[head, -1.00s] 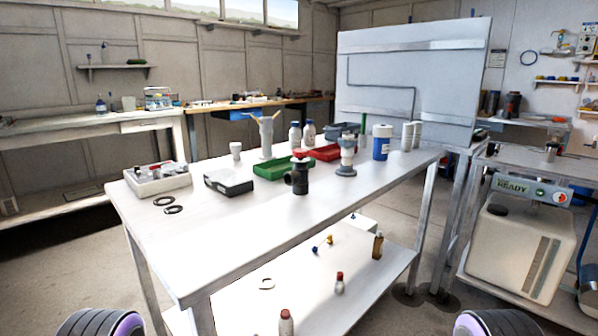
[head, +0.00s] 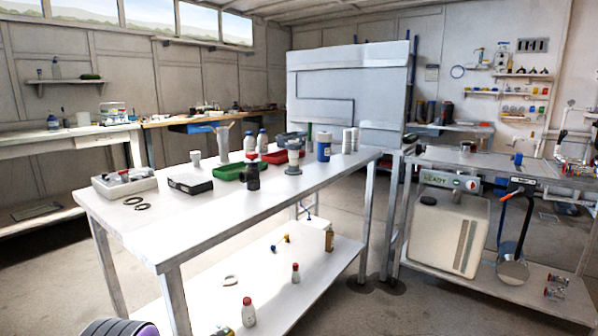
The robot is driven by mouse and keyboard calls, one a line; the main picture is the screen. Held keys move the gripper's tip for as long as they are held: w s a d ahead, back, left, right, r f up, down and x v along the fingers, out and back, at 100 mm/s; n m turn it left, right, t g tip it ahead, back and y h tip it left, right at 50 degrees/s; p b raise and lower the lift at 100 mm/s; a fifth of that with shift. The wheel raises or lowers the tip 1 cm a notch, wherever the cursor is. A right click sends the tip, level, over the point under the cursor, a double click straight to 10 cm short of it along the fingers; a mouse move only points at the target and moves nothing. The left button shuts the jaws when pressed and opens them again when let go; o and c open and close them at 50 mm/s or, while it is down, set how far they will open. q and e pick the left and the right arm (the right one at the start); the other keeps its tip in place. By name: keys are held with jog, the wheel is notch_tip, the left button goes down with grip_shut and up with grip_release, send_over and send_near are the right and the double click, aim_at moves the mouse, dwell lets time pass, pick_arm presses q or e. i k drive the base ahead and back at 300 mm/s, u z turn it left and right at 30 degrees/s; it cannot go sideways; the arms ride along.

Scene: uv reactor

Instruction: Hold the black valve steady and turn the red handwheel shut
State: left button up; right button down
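The black valve (head: 252,178) stands upright on the white table (head: 215,217), near the middle of its top. The red handwheel (head: 251,156) sits on top of the valve and looks small from here; how far it is turned cannot be told. A rounded black and purple part of mine shows at the bottom left edge. Neither gripper is in view, and nothing of mine touches the valve.
Beside the valve are a grey flanged fitting (head: 293,160), a green tray (head: 228,173), a red tray (head: 278,157) and a blue-labelled bottle (head: 324,147). A black case (head: 190,184) and black rings (head: 137,202) lie to the left. The table's front strip is clear.

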aim_at(252, 155)
jog(key=z, duration=1.2)
jog(key=i, duration=2.2)
jog(key=u, duration=3.1)
